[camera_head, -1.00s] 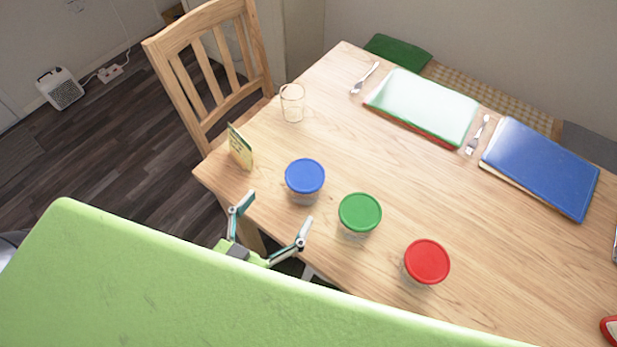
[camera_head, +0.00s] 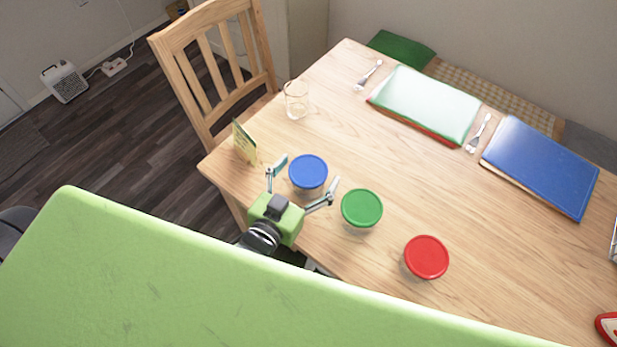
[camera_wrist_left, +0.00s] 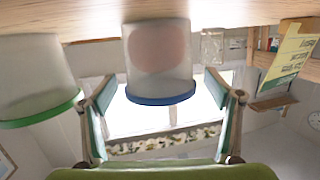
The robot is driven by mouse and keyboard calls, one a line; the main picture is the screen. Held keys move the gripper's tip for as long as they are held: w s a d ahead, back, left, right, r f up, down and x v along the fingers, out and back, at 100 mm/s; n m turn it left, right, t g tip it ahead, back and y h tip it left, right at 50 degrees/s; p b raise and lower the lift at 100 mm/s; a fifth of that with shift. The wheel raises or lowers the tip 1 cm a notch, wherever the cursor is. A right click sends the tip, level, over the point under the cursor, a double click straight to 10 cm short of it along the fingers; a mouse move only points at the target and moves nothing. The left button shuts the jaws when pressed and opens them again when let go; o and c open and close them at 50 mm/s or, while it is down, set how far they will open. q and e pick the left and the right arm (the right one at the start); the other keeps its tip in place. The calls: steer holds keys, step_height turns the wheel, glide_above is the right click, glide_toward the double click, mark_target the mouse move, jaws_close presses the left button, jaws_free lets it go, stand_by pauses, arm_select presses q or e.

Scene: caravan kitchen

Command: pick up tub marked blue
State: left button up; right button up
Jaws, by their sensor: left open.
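The tub with the blue lid (camera_head: 308,172) stands on the wooden table near its left edge. My left gripper (camera_head: 304,180) is open, its two fingers spread toward the blue-lidded tub. In the left wrist view the blue-lidded tub (camera_wrist_left: 158,58) appears upside down, beyond and between the open fingertips (camera_wrist_left: 160,88), with something pinkish showing through its clear side. I cannot tell whether the fingers touch it. My right gripper is not in view.
A green-lidded tub (camera_head: 362,208) stands close to the gripper's right finger, and a red-lidded tub (camera_head: 426,257) is farther right. A small yellow card (camera_head: 244,143) stands at left, with a glass (camera_head: 296,99) behind. The table's middle is clear.

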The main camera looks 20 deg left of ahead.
arm_select(q)
steer(key=shift+w+f, duration=0.1)
steer(key=shift+w, duration=0.2)
steer(key=shift+c, duration=0.3)
steer(key=c, duration=1.1)
steer(key=shift+r, duration=0.2)
